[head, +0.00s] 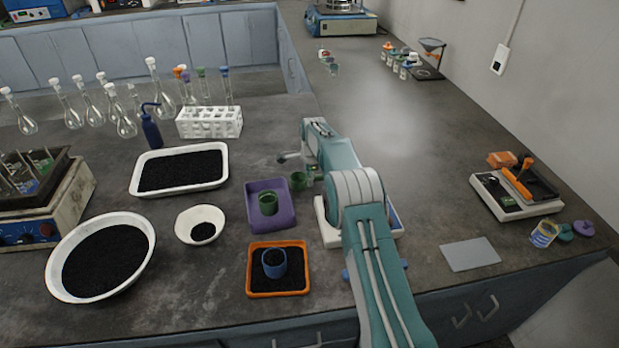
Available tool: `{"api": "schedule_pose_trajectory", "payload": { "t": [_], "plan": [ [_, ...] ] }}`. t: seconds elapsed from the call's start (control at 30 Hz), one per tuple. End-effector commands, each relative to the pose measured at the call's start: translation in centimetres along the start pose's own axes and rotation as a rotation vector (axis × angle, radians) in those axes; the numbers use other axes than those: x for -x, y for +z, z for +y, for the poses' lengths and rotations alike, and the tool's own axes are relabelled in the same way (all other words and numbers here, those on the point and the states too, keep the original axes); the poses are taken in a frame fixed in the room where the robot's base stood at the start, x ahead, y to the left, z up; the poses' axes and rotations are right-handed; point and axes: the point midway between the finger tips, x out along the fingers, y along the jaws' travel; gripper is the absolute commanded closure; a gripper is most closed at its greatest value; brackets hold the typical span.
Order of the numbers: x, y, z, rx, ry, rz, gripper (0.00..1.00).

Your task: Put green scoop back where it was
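An orange tray (251,273) holds a blue cup with black grains. A white bowl (190,224) and white tray (225,153) lie left. A white scale (328,232) is partly under my arm. Flasks and a tube rack (210,128) stand behind.

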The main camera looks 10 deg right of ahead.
Motion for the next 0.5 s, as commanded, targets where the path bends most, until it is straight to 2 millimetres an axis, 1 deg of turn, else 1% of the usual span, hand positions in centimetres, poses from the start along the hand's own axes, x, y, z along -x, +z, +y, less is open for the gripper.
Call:
{"api": "schedule_pose_trajectory", "payload": {
  "t": [0.37,0.47,0.5],
  "plan": [
    [0.1,0.0,0.0,0.000,-0.001,0.000,0.48],
    [0.9,0.0,-0.1,0.000,-0.002,0.000,0.48],
    [1.4,0.0,-0.1,0.000,-0.003,0.000,0.48]
  ]
}}
